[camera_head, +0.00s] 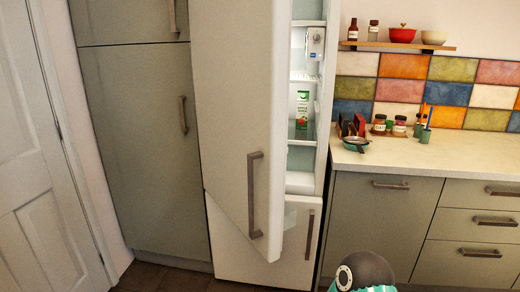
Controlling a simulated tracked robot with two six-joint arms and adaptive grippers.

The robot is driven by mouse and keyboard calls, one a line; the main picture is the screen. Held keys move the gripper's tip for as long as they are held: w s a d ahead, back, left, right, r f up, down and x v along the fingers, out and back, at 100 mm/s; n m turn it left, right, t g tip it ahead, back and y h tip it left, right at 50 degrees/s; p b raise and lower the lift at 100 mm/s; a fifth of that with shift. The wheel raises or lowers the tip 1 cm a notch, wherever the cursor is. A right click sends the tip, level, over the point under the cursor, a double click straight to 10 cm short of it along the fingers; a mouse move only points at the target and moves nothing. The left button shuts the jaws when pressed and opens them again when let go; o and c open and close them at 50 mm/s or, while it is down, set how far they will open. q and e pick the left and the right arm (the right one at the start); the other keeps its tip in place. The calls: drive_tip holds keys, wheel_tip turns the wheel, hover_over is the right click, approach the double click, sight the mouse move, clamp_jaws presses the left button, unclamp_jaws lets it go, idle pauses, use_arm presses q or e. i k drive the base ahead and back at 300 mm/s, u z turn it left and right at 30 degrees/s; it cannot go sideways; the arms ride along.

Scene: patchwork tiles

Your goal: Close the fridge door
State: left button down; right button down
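The fridge door (238,95) is the tall upper white door and stands partly open, swung out toward me. Its grey vertical handle (254,196) is near the door's right edge. To the right of that edge the lit fridge interior (303,150) shows, with shelves and a green and white carton (303,109). The door hides most of the interior. The lower white freezer door (235,245) is beneath it and looks shut. Neither of my grippers is in view. Only a grey and teal link of one of my arms shows at the bottom edge, right of the fridge.
Tall grey cabinets (135,120) stand left of the fridge, beside a white room door (40,170). On the right is a counter (440,155) with jars (389,125) and a small pan (356,141). A wall shelf (400,46) holds bowls and bottles.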

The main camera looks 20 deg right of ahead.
sight(242, 50)
drive_tip(key=u, duration=0.05)
drive_tip(key=i, duration=1)
drive_tip(key=z, duration=0.05)
